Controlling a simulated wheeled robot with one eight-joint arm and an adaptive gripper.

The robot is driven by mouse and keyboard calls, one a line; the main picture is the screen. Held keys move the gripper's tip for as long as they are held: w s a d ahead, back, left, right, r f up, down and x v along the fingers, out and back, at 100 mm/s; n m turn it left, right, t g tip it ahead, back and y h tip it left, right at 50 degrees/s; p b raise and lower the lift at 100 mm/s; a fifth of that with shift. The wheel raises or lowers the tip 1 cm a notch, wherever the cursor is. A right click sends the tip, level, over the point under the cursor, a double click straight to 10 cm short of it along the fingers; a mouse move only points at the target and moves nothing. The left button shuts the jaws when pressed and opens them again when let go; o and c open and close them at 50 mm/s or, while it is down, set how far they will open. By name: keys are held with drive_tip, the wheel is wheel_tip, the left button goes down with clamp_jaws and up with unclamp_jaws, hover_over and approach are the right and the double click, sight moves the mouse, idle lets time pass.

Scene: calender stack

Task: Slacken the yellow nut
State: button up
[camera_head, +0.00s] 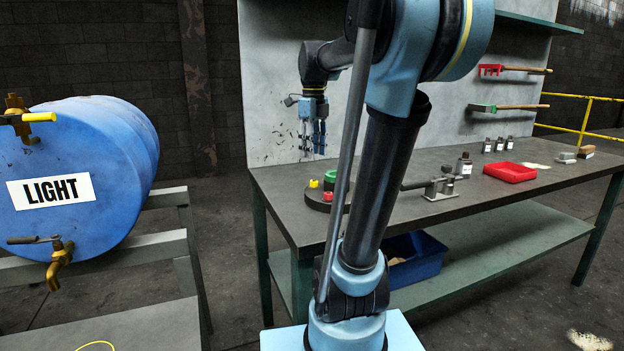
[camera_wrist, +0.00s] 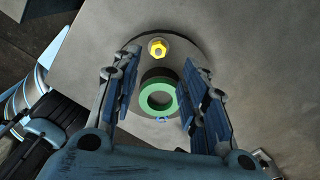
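In the head view the yellow nut (camera_head: 313,184) shows small on the round plate at the bench's left end. My gripper (camera_head: 313,150) hangs fingers down above that plate.
A red piece (camera_head: 328,196) and a green piece (camera_head: 330,176) share the plate. To its right on the bench (camera_head: 400,218) are a metal lever device (camera_head: 440,188), bottles (camera_head: 464,166) and a red tray (camera_head: 510,172).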

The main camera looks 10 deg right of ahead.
sight(313, 181)
wheel_tip(313, 181, down, 10)
drive_tip(key=shift+r, duration=0.15)
idle(0.3)
clamp_jaws()
